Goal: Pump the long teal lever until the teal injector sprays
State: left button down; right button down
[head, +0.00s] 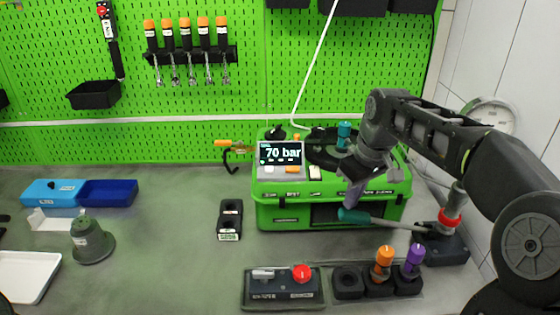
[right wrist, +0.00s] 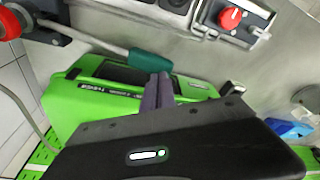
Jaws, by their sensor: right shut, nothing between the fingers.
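The long lever has a grey rod and a teal grip (head: 354,215). It reaches left from the pump base (head: 445,243), in front of the green test case (head: 275,213). The grip also shows in the right wrist view (right wrist: 148,62). My right gripper (head: 352,201) is shut and empty, its fingertips right at the teal grip, seemingly just above it; I cannot tell whether they touch. The fingers also show in the right wrist view (right wrist: 158,80). The teal injector (head: 344,132) stands upright on the case; I see no spray. The display (head: 281,153) reads 70 bar. My left gripper is not in view.
Orange (head: 384,258) and purple (head: 415,256) injectors stand in a black rack at the front right. A switch box with a red knob (head: 302,273) is left of it. The bench between is clear.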

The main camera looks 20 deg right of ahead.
jog(key=shift+f, duration=0.2)
jog(key=shift+f+b, duration=3)
jog(key=shift+f, duration=0.9)
jog(key=shift+r+p, duration=2.8)
jog(key=shift+r, duration=0.5)
